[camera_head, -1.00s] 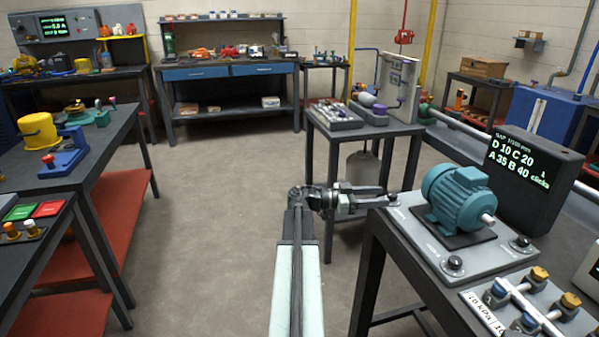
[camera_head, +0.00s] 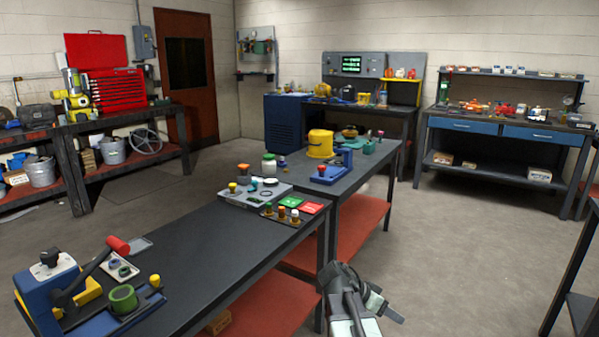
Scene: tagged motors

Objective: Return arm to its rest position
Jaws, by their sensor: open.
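My arm (camera_head: 350,312) shows low in the picture, right of the middle, drawn in close to my body. My gripper (camera_head: 388,308) is at its right side, open, with nothing seen in it. It is small and partly covered by the arm links, and the picture's lower edge cuts off the arm. It appears in front of the open floor, just right of the near dark table (camera_head: 200,265), and no contact with the table shows.
A blue press with a red handle (camera_head: 118,246) stands at the near table's left end. Clear floor (camera_head: 460,240) lies to the right. A dark table edge (camera_head: 570,270) shows far right.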

